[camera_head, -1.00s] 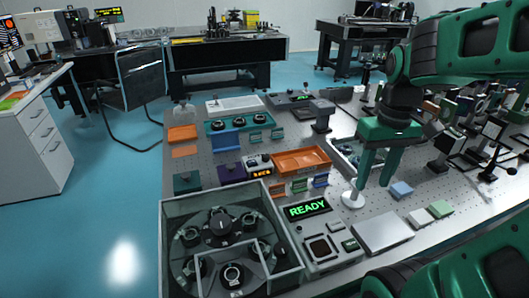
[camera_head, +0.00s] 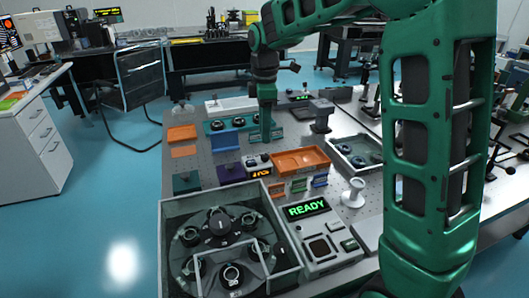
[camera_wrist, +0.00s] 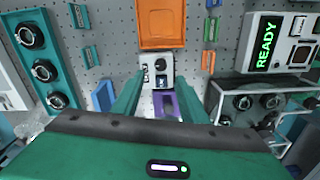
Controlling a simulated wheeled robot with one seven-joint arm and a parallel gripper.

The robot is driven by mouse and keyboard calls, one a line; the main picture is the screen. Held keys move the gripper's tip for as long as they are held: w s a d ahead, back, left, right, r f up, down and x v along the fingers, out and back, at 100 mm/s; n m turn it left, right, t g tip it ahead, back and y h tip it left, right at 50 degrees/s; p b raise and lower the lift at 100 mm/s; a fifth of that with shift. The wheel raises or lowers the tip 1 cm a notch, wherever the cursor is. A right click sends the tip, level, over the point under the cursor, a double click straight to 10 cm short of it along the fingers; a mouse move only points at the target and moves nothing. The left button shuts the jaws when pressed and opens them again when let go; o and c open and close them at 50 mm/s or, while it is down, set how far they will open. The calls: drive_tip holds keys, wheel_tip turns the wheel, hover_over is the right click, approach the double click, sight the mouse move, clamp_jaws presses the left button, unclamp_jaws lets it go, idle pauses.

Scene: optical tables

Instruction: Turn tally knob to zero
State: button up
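My gripper (camera_head: 266,138) points down behind the box in the head view. In the wrist view my gripper (camera_wrist: 159,88) has its two green fingers apart, one to each side of the box in the picture. Nothing is seen between them in contact.
An orange tray (camera_head: 300,161) stands right of the box and a purple block (camera_head: 232,172) left of it. A teal panel with several dark knobs (camera_wrist: 38,68) lies close by. A glass-walled enclosure (camera_head: 180,207) and the READY console (camera_head: 320,235) stand in front.

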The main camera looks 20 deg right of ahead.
sight(265, 155)
wheel_tip(265, 155, down, 9)
drive_tip(key=shift+r, duration=0.15)
idle(0.4)
drive_tip(key=c, duration=1)
drive_tip(key=shift+d, duration=0.15)
